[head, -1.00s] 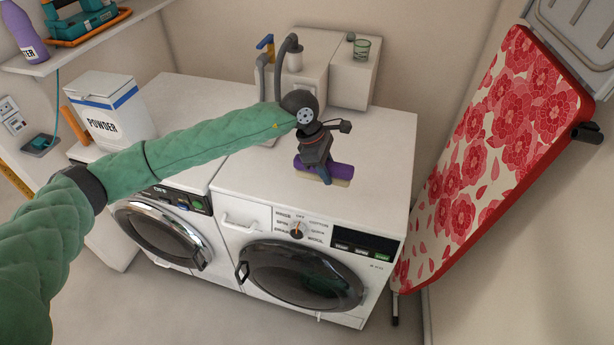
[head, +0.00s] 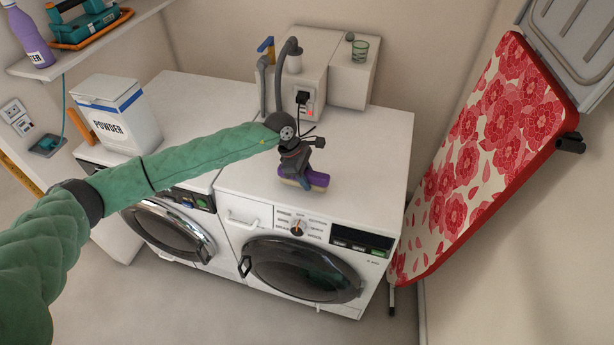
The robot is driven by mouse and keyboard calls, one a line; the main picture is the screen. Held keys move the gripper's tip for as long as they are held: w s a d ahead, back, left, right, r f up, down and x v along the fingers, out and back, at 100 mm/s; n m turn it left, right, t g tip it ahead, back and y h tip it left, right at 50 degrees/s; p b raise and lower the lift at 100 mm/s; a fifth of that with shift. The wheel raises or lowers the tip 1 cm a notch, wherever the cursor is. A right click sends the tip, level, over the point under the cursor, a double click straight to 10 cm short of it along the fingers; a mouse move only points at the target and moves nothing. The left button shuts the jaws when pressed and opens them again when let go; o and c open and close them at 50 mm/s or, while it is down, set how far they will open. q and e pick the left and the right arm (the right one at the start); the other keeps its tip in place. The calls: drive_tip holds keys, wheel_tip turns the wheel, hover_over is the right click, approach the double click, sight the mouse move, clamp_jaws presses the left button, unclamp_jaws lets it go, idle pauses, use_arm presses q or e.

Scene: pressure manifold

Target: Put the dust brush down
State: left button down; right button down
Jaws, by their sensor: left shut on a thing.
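The dust brush (head: 318,179) has a purple body with a pale bristle edge. I cannot tell whether the bristles touch the machine top. My right gripper is not in view.
A powder box (head: 118,118) is on the left machine. A red floral ironing board (head: 490,150) leans at right. The right machine's top is clear around the brush.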

use_arm(q)
drive_tip(key=shift+f, duration=0.45)
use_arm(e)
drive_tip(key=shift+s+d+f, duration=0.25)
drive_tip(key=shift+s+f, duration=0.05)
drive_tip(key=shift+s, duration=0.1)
use_arm(q)
drive_tip(key=shift+f, duration=0.1)
drive_tip(key=c, duration=1.1)
unclamp_jaws()
drive_tip(key=shift+o, duration=0.2)
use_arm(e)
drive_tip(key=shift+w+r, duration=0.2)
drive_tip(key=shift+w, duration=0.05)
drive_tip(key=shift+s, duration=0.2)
